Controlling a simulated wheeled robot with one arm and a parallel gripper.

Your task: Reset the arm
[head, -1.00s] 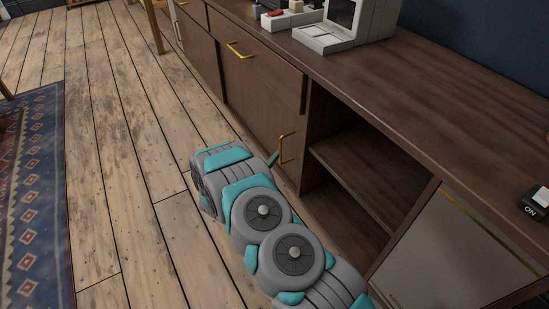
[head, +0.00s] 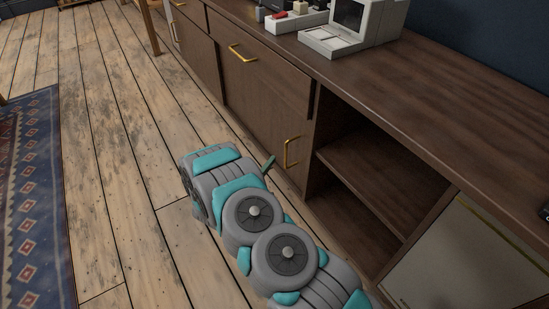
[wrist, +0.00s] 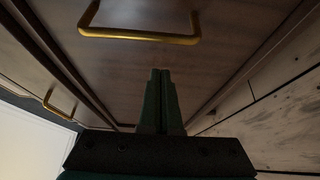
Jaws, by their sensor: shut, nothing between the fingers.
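My gripper (wrist: 160,75) shows in the wrist view with its two green fingers together and nothing between them. In the head view its green fingertip (head: 269,163) shows just past the end of my arm, close to the dark wood cabinet door (head: 262,130). In the wrist view a brass handle (wrist: 140,37) on the cabinet front is beyond the fingertips, apart from them in the picture. In the head view my grey and teal arm reaches from the bottom edge up over the plank floor, beside the cabinet.
The cabinet has an open shelf bay (head: 370,180) right of the door. A boxy computer (head: 350,28) stands on its top. Another brass handle (head: 243,53) is on the drawer. Clear plank floor (head: 120,150) and a patterned rug (head: 35,210) lie to the left.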

